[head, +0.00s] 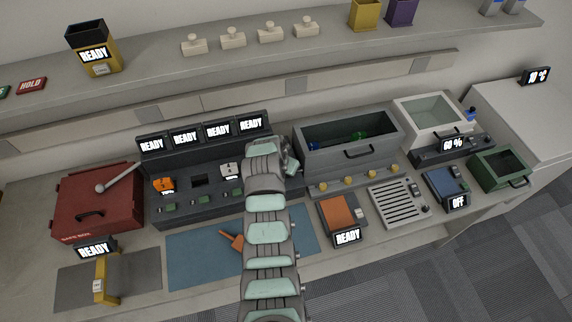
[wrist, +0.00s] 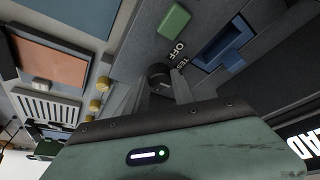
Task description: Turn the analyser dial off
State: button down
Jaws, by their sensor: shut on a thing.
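The analyser dial (wrist: 158,71) is a small dark round knob on a dark panel in the wrist view. The labels OFF and TEST are printed beside it. My gripper (wrist: 166,86) is shut on the dial, with its fingers on either side of it. The fingers and the palm hide part of the dial, and I cannot tell which label it points to. In the head view my arm covers the dial, and my gripper (head: 287,160) is at the right end of the dark console (head: 205,205).
A green button (wrist: 174,20) and a blue recess (wrist: 222,48) lie close to the dial. A grey bin (head: 345,155) with yellow knobs stands right of my gripper. A red box (head: 98,205) is at left. A blue mat (head: 195,260) lies in front.

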jog(key=n+y, duration=0.1)
jog(key=n, duration=0.3)
jog(key=shift+d+n+t+y+p, duration=0.2)
jog(key=shift+n+t+y+p, duration=0.1)
jog(key=shift+y+p, duration=0.1)
jog(key=n+y+b, duration=0.1)
jog(key=n, duration=0.1)
jog(key=n+b, duration=0.1)
jog(key=n, duration=0.1)
jog(key=shift+d+f+n+y+b, duration=0.2)
jog(key=shift+n+y+b, duration=0.1)
jog(key=shift+y+b, duration=0.1)
jog(key=n+b, duration=0.2)
jog(key=b, duration=0.1)
jog(key=n+g+y+b, duration=0.1)
jog(key=n+b, duration=0.1)
jog(key=b, duration=0.1)
jog(key=shift+f+y, duration=0.2)
jog(key=shift+y, duration=0.1)
jog(key=n+b, duration=0.2)
jog(key=n+g+b, duration=0.1)
jog(key=n+b, duration=0.1)
jog(key=b, duration=0.1)
jog(key=shift+w+d+r+y+b, duration=0.1)
jog(key=shift+r+y+b, duration=0.1)
jog(key=shift+y+b, duration=0.15)
jog(key=shift+r+n, duration=0.1)
jog(key=shift+n, duration=0.2)
jog(key=shift+g+b, duration=0.3)
jog(key=shift+b, duration=0.05)
